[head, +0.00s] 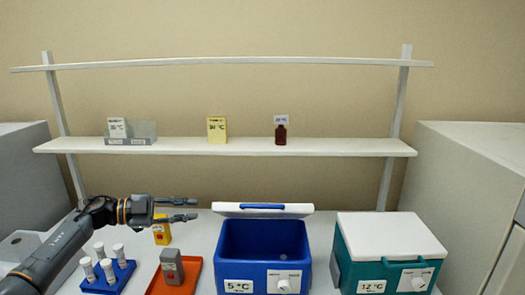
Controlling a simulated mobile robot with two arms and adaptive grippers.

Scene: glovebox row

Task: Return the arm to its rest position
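My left gripper (186,209) reaches in from the left over the bench. Its two fingers point right and stand apart, with nothing between them. It hovers near a yellow box (161,232), which shows just below the fingers and is partly covered by them. The left edge of the open blue cooler (262,245) is a short way to the right of the fingertips. My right gripper does not show.
A blue rack (108,281) with white-capped vials and an orange tray (190,285) holding a grey device (172,266) are near the arm. A closed teal cooler (392,250) stands right. A shelf (240,147) with labelled items runs behind.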

